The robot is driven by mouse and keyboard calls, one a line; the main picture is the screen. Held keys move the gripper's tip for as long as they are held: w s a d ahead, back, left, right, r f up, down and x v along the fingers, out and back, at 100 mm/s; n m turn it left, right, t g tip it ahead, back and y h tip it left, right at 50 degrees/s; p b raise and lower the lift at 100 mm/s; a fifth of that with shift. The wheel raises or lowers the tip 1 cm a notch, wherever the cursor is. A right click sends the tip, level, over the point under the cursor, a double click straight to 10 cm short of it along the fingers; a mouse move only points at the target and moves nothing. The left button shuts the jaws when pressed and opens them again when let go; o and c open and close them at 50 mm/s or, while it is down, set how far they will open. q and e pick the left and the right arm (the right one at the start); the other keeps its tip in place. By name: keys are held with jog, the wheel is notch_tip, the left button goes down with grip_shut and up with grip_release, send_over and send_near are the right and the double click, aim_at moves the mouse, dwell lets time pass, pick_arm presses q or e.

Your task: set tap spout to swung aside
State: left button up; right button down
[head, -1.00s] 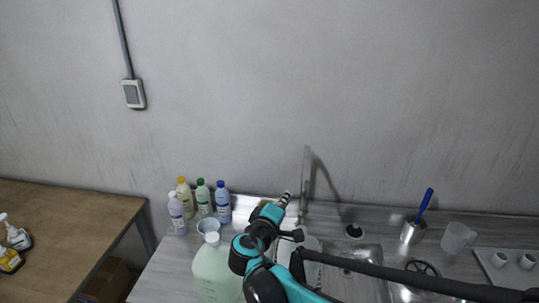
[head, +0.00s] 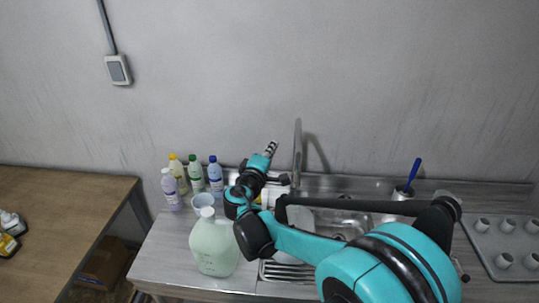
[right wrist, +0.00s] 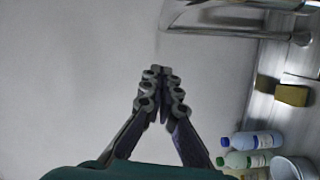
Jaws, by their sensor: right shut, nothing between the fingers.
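The tap spout (head: 297,150) is a grey metal tube standing upright at the back of the sink (head: 345,222), close to the wall. In the right wrist view the tap (right wrist: 245,32) lies across the upper right corner. My right gripper (head: 271,147) is just left of the spout in the head view, apart from it as far as I can see. In the right wrist view its fingertips (right wrist: 159,73) are together with nothing between them. My right arm hides part of the sink and the tap's foot. My left gripper is not in view.
A large pale green jug (head: 213,245) stands left of my arm. Several bottles (head: 195,174) and a small bowl (head: 203,200) stand at the counter's left end. A cup with a blue brush (head: 403,192) and a tray of white cups (head: 487,250) are on the right.

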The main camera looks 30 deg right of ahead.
jog(key=d+f, duration=0.1)
jog(key=d, duration=0.5)
jog(key=shift+w, duration=0.4)
jog(key=shift+d, duration=0.1)
jog(key=shift+s+d, duration=0.1)
